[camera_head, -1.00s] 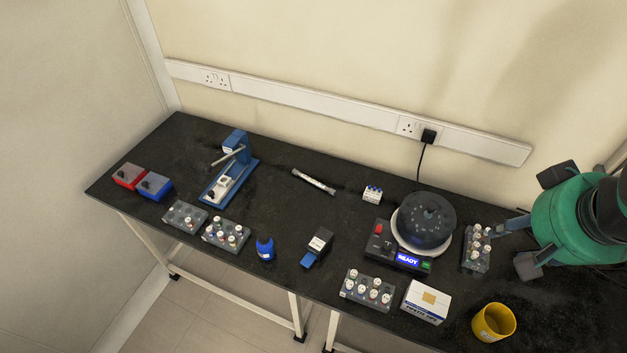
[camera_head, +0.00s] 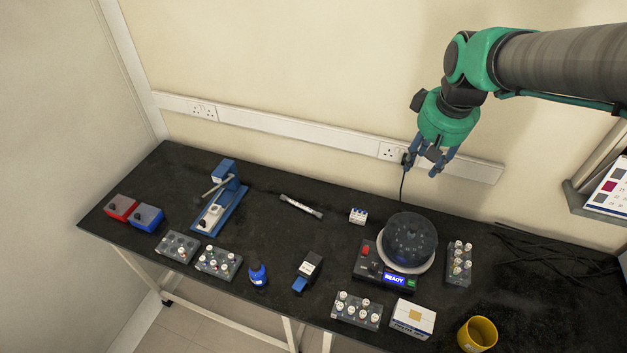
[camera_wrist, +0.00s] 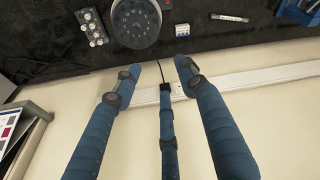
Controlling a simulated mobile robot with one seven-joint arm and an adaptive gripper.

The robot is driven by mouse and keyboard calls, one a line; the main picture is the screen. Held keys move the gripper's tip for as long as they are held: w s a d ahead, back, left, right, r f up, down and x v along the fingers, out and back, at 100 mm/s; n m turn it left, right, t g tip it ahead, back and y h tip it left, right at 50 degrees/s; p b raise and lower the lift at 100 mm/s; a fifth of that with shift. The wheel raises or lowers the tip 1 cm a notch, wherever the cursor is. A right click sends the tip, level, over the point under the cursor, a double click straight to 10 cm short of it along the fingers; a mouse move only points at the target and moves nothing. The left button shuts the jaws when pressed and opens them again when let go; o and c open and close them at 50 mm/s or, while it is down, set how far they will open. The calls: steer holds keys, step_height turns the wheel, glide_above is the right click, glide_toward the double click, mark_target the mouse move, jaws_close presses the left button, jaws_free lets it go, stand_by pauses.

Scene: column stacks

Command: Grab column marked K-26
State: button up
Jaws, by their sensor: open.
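My gripper (camera_head: 421,170) is open and empty, raised in front of the back wall above the bench's rear edge. In the wrist view its blue fingers (camera_wrist: 158,72) are spread with nothing between them. Small white-capped columns stand in several grey racks: one right of the centrifuge (camera_head: 459,263), one at the front (camera_head: 357,310), and two at the left (camera_head: 178,246) (camera_head: 218,262). The right rack also shows at the upper left of the wrist view (camera_wrist: 91,26). The markings are too small to read, so I cannot tell which column is K-26.
A round dark-lidded centrifuge (camera_head: 409,238) stands on the black bench. Around it are a white box (camera_head: 412,318), a yellow cup (camera_head: 477,334), a small white-and-blue block (camera_head: 358,215) and a black-and-blue device (camera_head: 307,272). Cables (camera_head: 550,252) lie at the back right.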

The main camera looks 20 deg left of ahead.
steer(key=w+a+f+n+g+p, duration=0.1)
steer(key=w+a+f+n+p, duration=0.2)
steer(key=w+a, duration=0.5)
steer(key=n+g+h+p, duration=0.1)
steer(key=n+g+p, duration=0.1)
steer(key=n+p, duration=0.4)
glide_above(301, 206)
steer(key=w, duration=0.1)
step_height(301, 206, down, 26)
steer(key=shift+f, duration=4.35)
